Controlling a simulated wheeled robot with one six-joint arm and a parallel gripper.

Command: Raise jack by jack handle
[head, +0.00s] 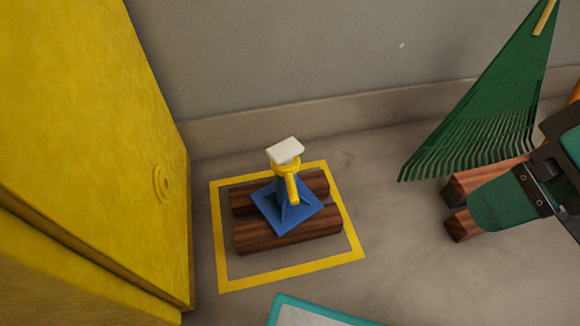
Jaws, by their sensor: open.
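A small jack stands upright on two brown wooden blocks on the floor, in the middle of the head view. It has a blue pyramid-shaped base (287,210), a yellow collar and a white pad (286,151) on top. A short yellow lever (293,190), which looks like the jack handle, hangs down on its near side. Nothing touches the lever. Dark and green parts of my arm reach in from the right edge, well apart from the jack. I cannot make out my gripper's jaws in this view.
A yellow painted square (291,274) surrounds the blocks. A large yellow body (110,150) stands close on the left. A grey wall (300,55) is behind. A green rake (488,95) and more wooden blocks (463,224) are at right. A teal-edged panel (305,310) lies in front.

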